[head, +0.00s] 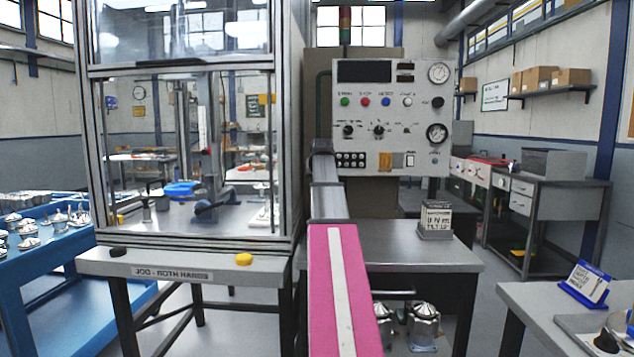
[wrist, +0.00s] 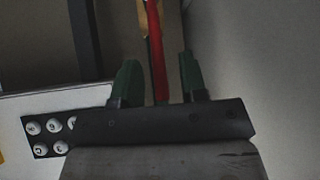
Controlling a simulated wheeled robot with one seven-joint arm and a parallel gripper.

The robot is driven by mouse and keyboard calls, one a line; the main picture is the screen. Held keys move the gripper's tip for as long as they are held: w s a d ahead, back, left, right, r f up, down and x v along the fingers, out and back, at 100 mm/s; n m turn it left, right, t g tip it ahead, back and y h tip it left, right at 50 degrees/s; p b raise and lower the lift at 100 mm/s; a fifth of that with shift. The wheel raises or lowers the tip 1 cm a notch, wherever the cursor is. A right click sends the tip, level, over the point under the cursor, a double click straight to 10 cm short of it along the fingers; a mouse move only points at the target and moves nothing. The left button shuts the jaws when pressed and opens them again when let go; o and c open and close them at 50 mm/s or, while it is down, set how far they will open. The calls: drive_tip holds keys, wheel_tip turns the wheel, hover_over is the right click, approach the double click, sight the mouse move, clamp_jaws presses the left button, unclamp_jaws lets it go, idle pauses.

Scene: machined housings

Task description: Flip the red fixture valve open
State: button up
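The valve's red handle (wrist: 157,58) shows in the wrist view as a long narrow bar. It runs from the top edge down between the fingers of my gripper (wrist: 158,80). The two green fingers stand apart, one on each side of the bar, with a visible gap on both sides. A tan or brass-coloured part (wrist: 143,16) shows beside the bar at the top. In the head view my arm reaches toward the left edge of the control panel, and its wrist end hides the fingers. I cannot make out the red handle there.
The grey control panel (head: 378,189) stands just right of my wrist, and its white buttons (wrist: 45,128) show in the wrist view. A glazed machine enclosure (head: 298,150) stands close on the left.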

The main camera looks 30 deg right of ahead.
drive_tip(key=v, duration=0.8)
drive_tip(key=shift+s, duration=0.2)
drive_tip(key=shift+r, duration=0.15)
drive_tip(key=shift+s+a, duration=0.1)
